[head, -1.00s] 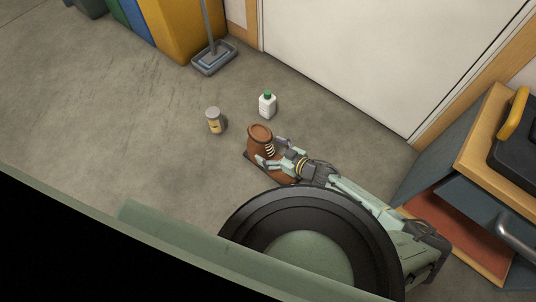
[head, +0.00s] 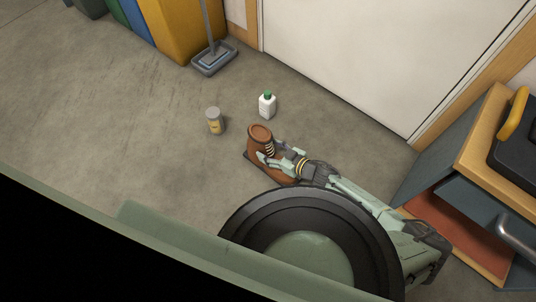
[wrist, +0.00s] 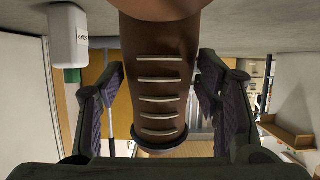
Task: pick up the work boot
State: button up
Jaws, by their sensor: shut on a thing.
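The work boot (head: 259,138) is brown with pale laces and a dark sole, and looks upright at floor level in the head view. My gripper (head: 270,151) is shut on the boot from its laced side, one finger on each side of the shaft. In the wrist view the boot (wrist: 160,62) fills the middle, upside down in the picture, with its laces facing the camera between the fingers. Part of the boot's toe is hidden by my arm in the head view. I cannot tell whether its sole touches the floor.
A white bottle with a green cap (head: 267,105) and a small jar with a grey lid (head: 215,121) stand just beyond the boot. A wooden-topped cabinet (head: 485,150) stands right. Floor at left is clear.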

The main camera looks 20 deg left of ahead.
grip_shut()
jog(key=shift+r, duration=0.1)
jog(key=shift+r, duration=0.1)
